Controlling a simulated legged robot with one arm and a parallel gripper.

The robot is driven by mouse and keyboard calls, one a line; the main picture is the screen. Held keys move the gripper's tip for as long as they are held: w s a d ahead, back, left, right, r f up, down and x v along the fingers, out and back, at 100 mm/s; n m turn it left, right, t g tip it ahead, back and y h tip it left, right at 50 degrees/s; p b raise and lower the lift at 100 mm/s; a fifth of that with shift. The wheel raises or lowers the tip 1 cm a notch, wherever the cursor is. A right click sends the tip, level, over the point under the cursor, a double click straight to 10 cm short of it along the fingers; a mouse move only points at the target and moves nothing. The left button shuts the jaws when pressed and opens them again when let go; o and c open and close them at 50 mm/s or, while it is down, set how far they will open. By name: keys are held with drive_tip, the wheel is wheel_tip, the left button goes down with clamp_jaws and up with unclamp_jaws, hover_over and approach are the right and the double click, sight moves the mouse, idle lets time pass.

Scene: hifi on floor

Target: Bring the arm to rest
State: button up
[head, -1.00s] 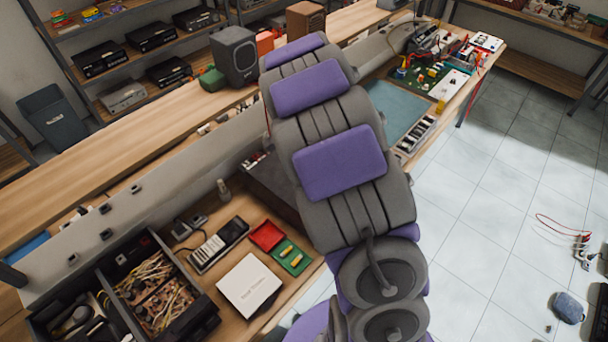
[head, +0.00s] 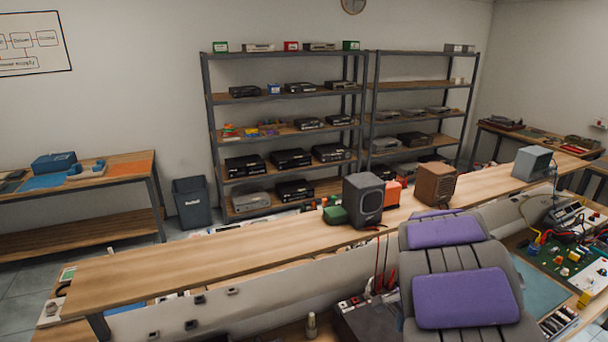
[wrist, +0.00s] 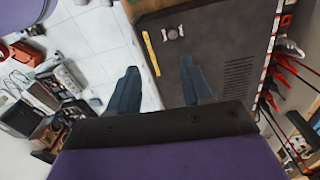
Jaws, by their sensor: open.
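My arm (head: 466,297), with purple pads on grey segments, rises at the lower right of the head view, in front of the workbench. Its far end is hidden in that view. In the wrist view my gripper (wrist: 160,63) is open, its two dark blue fingers apart with nothing between them. Beyond the right finger is a dark box (wrist: 222,45) with vent slots. I cannot tell how far the fingers are from it. Pale tiled floor shows beyond the left finger.
The workbench's upper shelf (head: 190,262) runs across the head view, with a grey speaker (head: 363,200) and a brown speaker (head: 435,184) on it. Red and black leads (wrist: 283,60) hang right of the box in the wrist view. Metal racks (head: 287,130) stand behind.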

drive_tip(key=s+a+n+b, duration=0.3)
drive_tip(key=s+a+n, duration=0.3)
drive_tip(key=s, duration=0.9)
drive_tip(key=s+a+n+g+b, duration=0.1)
drive_tip(key=s+a+n+b, duration=0.3)
drive_tip(key=s+n, duration=0.5)
drive_tip(key=s+a, duration=0.2)
drive_tip(key=s, duration=0.3)
drive_tip(key=shift+s+a, duration=0.25)
drive_tip(key=shift+s, duration=0.15)
drive_tip(key=shift+r, duration=0.1)
